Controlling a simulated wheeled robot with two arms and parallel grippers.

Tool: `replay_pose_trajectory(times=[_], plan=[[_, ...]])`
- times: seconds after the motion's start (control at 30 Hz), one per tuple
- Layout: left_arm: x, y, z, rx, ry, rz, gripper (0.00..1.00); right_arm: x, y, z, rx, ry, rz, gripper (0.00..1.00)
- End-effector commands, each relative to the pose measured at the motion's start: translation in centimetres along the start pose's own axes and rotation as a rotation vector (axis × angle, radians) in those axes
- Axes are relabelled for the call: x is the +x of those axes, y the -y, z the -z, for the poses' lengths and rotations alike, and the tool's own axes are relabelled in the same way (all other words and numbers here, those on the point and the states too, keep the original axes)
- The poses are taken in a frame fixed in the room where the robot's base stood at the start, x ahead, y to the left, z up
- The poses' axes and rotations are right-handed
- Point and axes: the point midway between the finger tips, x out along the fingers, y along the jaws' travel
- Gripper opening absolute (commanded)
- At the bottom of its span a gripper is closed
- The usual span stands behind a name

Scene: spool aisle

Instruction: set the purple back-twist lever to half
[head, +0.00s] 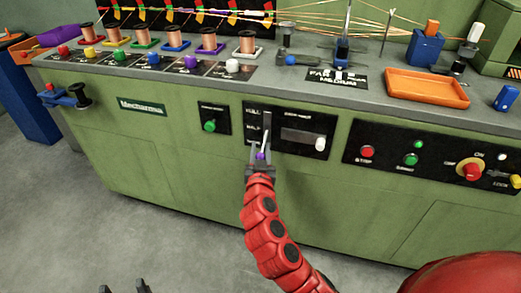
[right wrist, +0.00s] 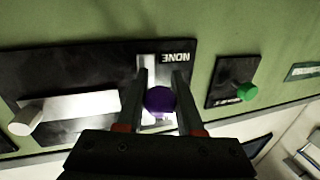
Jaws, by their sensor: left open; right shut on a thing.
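The purple lever knob (head: 261,156) is on a black plate (head: 256,112) on the front of the green machine, beside a pale slot. The FULL and HALF labels show in the head view, and NONE shows upside down in the right wrist view. My right gripper (head: 260,165) is at the lever, its fingers on either side of the purple knob (right wrist: 159,99), shut on it. My left gripper (head: 124,287) is open and empty at the bottom edge, away from the machine.
A white-knobbed slider (head: 320,143) is right of the lever, and a green button (head: 209,126) is left. A red button (head: 367,152) and a red-yellow switch (head: 470,169) are further right. Spools and an orange tray (head: 427,88) stand on the top. The floor in front is clear.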

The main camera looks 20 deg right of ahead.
Motion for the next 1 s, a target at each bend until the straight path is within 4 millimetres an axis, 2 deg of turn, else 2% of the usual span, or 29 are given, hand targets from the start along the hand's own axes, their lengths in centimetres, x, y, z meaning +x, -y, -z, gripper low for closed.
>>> replay_pose_trajectory(times=[0.83, 1.0], plan=[[0.0, 0.0, 0.0, 0.0, 0.0, 0.0, 0.62, 0.0, 0.0, 0.0, 0.0, 0.001, 0.0, 0.0], [1.0, 0.1, 0.2, 0.0, 0.0, 0.0, 0.62, -0.1, 0.1, 0.5, 0.008, 0.025, -0.001, 0.0]])
